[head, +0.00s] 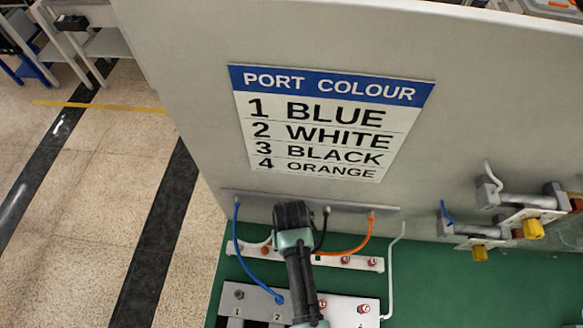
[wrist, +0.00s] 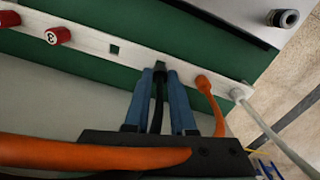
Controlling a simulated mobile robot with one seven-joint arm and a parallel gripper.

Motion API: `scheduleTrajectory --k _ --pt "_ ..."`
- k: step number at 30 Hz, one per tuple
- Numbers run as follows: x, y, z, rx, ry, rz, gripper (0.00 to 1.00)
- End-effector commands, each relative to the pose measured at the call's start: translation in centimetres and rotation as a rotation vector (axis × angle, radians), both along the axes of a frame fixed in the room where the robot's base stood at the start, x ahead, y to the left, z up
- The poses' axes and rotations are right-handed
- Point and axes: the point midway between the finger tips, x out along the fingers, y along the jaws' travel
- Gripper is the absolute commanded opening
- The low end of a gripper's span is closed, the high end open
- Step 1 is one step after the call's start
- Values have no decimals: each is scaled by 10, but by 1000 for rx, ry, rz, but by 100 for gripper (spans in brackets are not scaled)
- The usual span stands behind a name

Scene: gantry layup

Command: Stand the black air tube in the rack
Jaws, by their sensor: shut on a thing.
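The rack is a white strip (head: 330,261) on the green surface below the panel; it crosses the wrist view too (wrist: 85,43). My gripper (wrist: 160,72) has its blue fingers shut on the black air tube (wrist: 157,108), with their tips at the strip. The tube's dark end shows at the strip between a square hole and the orange tube; I cannot tell whether it is seated. In the head view my gripper (head: 293,213) is seen from behind, hiding the tube's lower end; the black tube (head: 322,229) hangs from the panel rail to its right.
An orange tube (head: 355,249) and a white tube end (wrist: 238,93) stand in the strip. A blue tube (head: 241,262) runs to the grey numbered block (head: 340,306). The orange tube also crosses close before the wrist camera. A port colour sign (head: 325,125) is on the panel.

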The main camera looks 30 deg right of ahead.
Motion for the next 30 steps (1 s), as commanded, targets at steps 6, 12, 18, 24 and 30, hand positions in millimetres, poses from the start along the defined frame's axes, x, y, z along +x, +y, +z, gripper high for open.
scheduleTrajectory --k 6,12,18,24,30 --pt "0 0 -6 0 0 0 0" --pt "0 0 -11 0 0 0 0" --pt "0 0 -16 0 0 0 0" --pt "0 0 -15 0 0 0 58" --pt "0 0 -15 0 0 0 58"
